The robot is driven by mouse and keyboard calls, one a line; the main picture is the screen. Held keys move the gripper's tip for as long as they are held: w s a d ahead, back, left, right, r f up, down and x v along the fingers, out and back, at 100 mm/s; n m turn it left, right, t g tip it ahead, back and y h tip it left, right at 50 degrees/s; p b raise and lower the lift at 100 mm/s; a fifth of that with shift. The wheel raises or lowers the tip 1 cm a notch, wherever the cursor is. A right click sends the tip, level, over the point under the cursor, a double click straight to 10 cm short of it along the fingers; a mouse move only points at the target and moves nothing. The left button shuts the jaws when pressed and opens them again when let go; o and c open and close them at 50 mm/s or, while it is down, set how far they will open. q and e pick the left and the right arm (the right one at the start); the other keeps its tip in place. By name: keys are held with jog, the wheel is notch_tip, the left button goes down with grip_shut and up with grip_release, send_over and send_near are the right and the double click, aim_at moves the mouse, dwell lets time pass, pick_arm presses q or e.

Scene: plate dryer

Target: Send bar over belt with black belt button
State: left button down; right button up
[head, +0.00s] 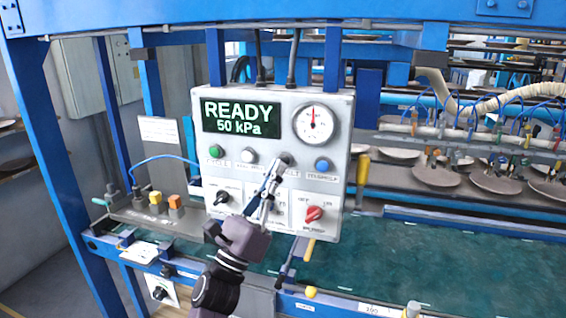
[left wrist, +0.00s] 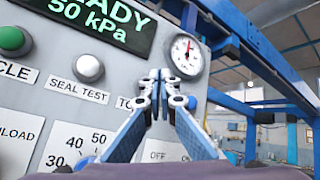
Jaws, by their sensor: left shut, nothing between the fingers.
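The black belt button (head: 287,157) is on the grey control panel (head: 343,150), between the white button (head: 248,155) and the blue button (head: 322,165). My left gripper (head: 275,167) is shut and empty, with its fingertips at the black button. In the left wrist view the shut fingers (left wrist: 160,84) cover the button and part of its label, so I cannot tell whether they touch it. The bar (head: 470,135), with hoses and suction cups, is at the right above several plates. The green belt (head: 430,255) runs below and to the right. My right gripper is not in view.
The panel display (head: 241,117) reads READY, 50 kPa. A green button (head: 216,151), a gauge (head: 314,123), a black knob (head: 222,197) and a red knob (head: 314,214) sit close around my gripper. A blue post (head: 45,150) stands at the left.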

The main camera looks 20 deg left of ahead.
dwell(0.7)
pick_arm(q)
jog(key=shift+w+b, duration=0.4)
jog(key=shift+w, duration=0.05)
